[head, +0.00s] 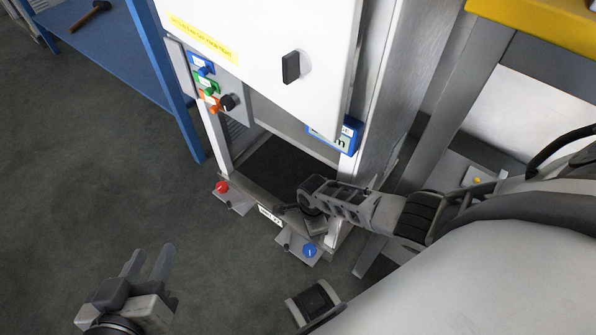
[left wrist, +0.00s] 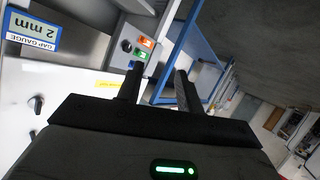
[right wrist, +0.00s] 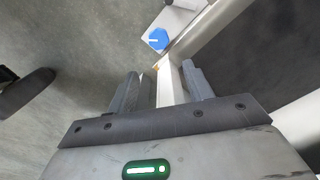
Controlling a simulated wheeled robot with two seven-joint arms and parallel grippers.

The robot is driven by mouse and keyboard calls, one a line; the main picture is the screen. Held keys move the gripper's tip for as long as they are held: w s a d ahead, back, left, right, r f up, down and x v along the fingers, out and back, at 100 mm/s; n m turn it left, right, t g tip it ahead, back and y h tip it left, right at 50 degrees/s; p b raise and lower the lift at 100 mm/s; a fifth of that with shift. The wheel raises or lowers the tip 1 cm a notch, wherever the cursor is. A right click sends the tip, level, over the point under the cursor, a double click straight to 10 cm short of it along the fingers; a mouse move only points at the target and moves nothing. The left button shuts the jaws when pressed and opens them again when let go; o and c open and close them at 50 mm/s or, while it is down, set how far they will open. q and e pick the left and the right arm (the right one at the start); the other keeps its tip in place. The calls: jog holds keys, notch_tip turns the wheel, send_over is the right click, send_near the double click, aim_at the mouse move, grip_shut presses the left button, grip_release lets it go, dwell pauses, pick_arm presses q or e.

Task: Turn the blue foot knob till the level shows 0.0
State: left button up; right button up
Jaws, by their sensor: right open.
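The blue foot knob (head: 309,250) sits on a grey foot plate at the near corner of the frame's base. It also shows in the right wrist view (right wrist: 157,39), a blue knob with a white mark, beyond the fingertips. My right gripper (right wrist: 160,76) is open and apart from the knob; a pale frame edge shows between its fingers. In the head view it is above and beside the knob, partly hidden by its own arm. A small white plate (head: 270,216) on the base's front edge has writing too small to read. My left gripper (head: 150,258) is open and empty over the floor.
A red knob (head: 222,187) is on the other front foot. A white door (head: 265,45) with a black handle and a blue gap gauge (left wrist: 33,28) reading 2 mm are above. A blue table (head: 105,50) with a hammer stands at left. Floor at left is clear.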

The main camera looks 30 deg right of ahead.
jog(key=b, duration=0.8)
send_over(310, 249)
notch_tip(310, 249, down, 10)
jog(key=shift+s+a+f, duration=0.1)
jog(key=shift+a+f, duration=0.05)
jog(key=shift+f, duration=0.05)
notch_tip(310, 249, down, 5)
jog(key=b, duration=0.4)
jog(key=shift+r+b, duration=0.1)
jog(key=shift+b, duration=0.25)
pick_arm(q)
notch_tip(310, 249, up, 12)
jog(key=w+d+m+t+h, duration=0.1)
jog(key=w+m+t+h, duration=0.1)
jog(key=m+t+h, duration=0.2)
jog(key=shift+f+m+t+h, duration=0.2)
jog(key=shift+m+t+h, duration=0.1)
jog(key=shift+t+h, duration=1.35)
jog(key=shift+d, duration=0.1)
pick_arm(e)
jog(key=c, duration=0.7)
